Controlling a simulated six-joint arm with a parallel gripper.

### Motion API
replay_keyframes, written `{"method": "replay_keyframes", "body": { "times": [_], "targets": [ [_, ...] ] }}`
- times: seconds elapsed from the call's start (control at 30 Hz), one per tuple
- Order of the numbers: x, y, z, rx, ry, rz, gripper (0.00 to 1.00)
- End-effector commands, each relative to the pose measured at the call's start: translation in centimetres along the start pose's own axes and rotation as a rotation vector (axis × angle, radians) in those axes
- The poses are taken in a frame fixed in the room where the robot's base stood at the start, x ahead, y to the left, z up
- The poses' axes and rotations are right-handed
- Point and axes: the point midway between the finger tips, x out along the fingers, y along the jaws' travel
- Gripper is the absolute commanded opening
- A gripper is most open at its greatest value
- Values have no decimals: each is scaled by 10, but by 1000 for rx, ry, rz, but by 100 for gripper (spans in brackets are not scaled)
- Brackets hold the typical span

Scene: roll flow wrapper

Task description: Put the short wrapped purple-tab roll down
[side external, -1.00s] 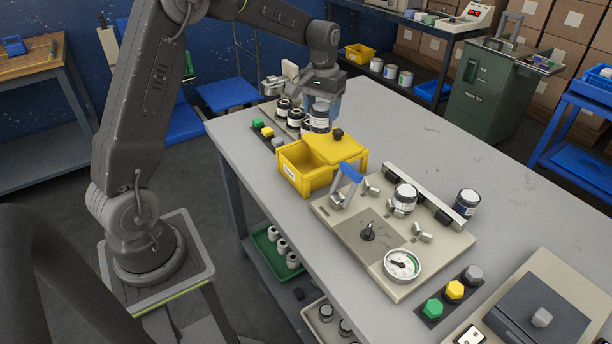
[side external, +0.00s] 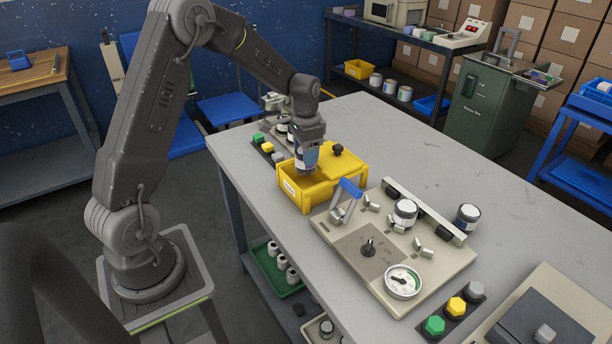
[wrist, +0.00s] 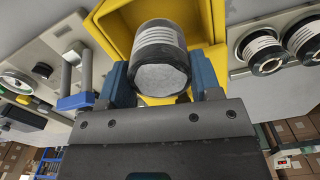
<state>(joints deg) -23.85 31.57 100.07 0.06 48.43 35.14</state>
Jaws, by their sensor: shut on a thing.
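My gripper (side external: 306,168) is shut on a short roll (wrist: 160,50), with a blue finger on each side of it in the wrist view. The roll has a pale, lined band, dark rims and a grey end face; I cannot make out a purple tab. In the side view the roll is mostly hidden by the fingers. It is at the open left part of the yellow bin (side external: 291,195), beside the bin's lid with its black knob. The wrist view shows the yellow bin (wrist: 112,22) around the roll. I cannot tell whether the roll touches the bin floor.
A beige fixture plate (side external: 335,235) with a blue-handled clamp and a gauge stands just right of the bin. Dark-rimmed rolls (wrist: 262,48) sit in a row on the bin's other side. A single roll (side external: 467,217) stands beyond the plate. The back of the table is clear.

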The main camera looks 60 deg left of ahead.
Motion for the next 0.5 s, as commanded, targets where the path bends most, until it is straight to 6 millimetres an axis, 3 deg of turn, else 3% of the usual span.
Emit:
{"method": "replay_keyframes", "body": {
  "times": [0.1, 0.33, 0.5],
  "targets": [
    [22, 0, 0, 0, -1, 1, 31],
    [41, 0, 0, -1, 0, 0, 31],
    [67, 0, 0, -1, -1, 1, 31]
  ]
}}
